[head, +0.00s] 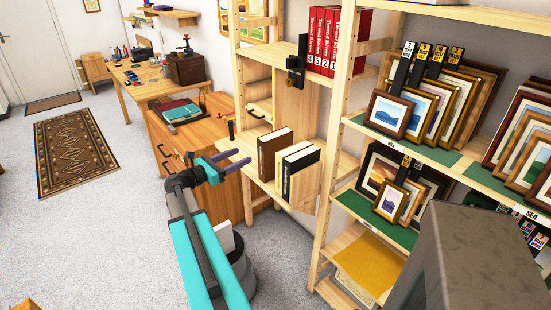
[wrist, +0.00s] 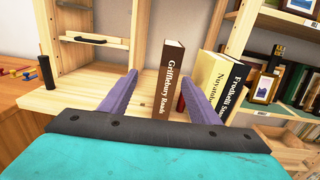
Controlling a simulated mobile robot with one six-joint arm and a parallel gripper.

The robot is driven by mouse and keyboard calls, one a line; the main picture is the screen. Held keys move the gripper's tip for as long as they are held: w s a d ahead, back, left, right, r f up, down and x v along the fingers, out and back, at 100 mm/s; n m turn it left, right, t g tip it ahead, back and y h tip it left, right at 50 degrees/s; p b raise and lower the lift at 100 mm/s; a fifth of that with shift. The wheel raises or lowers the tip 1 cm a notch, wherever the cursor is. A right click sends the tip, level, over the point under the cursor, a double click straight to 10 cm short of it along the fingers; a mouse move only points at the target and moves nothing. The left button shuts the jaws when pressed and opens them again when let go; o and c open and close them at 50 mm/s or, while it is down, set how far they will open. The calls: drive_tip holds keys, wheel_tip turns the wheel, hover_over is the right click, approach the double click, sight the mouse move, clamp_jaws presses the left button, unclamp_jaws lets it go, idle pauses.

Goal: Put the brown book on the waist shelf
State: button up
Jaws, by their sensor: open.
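The brown book (head: 270,155) stands upright on a pale wooden shelf board (head: 258,177) in the middle bay of the rack. Its spine reads Grifflebury Roads in the wrist view (wrist: 168,85). My gripper (head: 241,160) is open and empty, just left of the book in the head view. In the wrist view its purple fingers (wrist: 159,75) point at the book, whose spine shows between them, nearer the right finger. No label marks which board is the waist shelf.
A cream book (head: 295,158) and a black book (head: 302,172) stand right of the brown one. Red books (head: 323,42) fill a higher shelf beside a black lock-like object (head: 296,65). Framed prints (head: 402,105) crowd the right bay. A wooden cabinet (head: 185,135) stands left.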

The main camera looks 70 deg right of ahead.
sight(260, 149)
drive_tip(key=s, duration=0.1)
drive_tip(key=s+d, duration=0.1)
drive_tip(key=s, duration=0.1)
drive_tip(key=shift+s+d+r+m+g+y, duration=0.15)
drive_tip(key=shift+d+r+m+g+y, duration=0.15)
drive_tip(key=shift+d+m+g, duration=0.1)
drive_tip(key=shift+p+x, duration=0.75)
drive_tip(key=shift+x, duration=3.5)
drive_tip(key=shift+d, duration=0.1)
drive_tip(key=p+x, duration=0.2)
drive_tip(key=x, duration=0.2)
drive_tip(key=shift+d+r, duration=0.15)
drive_tip(key=shift+s+d, duration=0.25)
drive_tip(key=shift+d, duration=0.05)
clamp_jaws()
